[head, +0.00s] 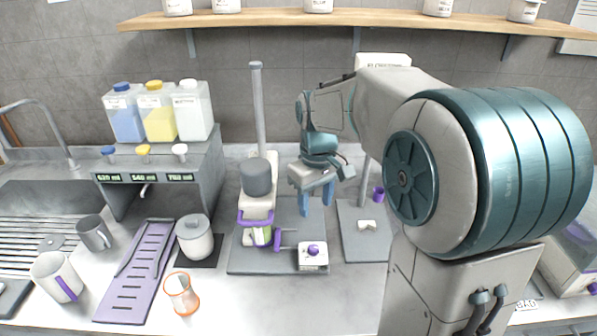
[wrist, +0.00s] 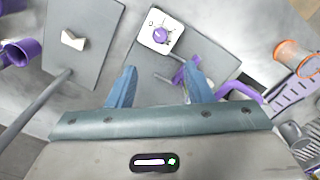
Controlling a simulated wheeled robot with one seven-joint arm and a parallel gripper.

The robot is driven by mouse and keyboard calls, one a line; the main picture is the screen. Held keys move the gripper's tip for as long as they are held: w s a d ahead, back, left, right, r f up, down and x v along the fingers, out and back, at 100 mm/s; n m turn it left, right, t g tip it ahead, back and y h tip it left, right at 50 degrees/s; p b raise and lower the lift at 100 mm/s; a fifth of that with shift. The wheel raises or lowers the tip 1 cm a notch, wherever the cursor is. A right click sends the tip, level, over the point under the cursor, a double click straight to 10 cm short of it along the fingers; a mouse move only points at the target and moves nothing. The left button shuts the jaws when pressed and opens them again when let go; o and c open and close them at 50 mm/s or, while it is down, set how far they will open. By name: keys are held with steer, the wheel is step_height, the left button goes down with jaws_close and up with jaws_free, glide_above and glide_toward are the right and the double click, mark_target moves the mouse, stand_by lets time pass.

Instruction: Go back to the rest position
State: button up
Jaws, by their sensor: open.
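My gripper (head: 317,196) is in the middle of the head view, pointing down with two blue fingers spread apart. It is empty and hangs above the grey base plate (head: 290,262) of the buffing stand. In the wrist view the gripper (wrist: 160,88) shows its fingers wide apart with nothing between them. A white block with a purple knob (head: 313,254) sits at the front right of that plate; it also shows in the wrist view (wrist: 161,34). A grey cylinder with purple parts (head: 257,178) is on the stand, left of my gripper.
A second grey plate (head: 366,245) with a white piece lies to the right. On the left are a white lidded pot (head: 194,238), an orange-rimmed cup (head: 181,293), a purple slotted tray (head: 140,275), mugs and a bottle dispenser (head: 160,165). A tall grey post (head: 259,105) stands near my gripper.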

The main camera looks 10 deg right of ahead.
steer(key=s+f+m+t, duration=0.1)
steer(key=s+m+t, duration=0.2)
steer(key=s, duration=1.4)
steer(key=shift+s+a+m, duration=0.2)
steer(key=shift+m, duration=0.6)
steer(key=shift+f, duration=0.1)
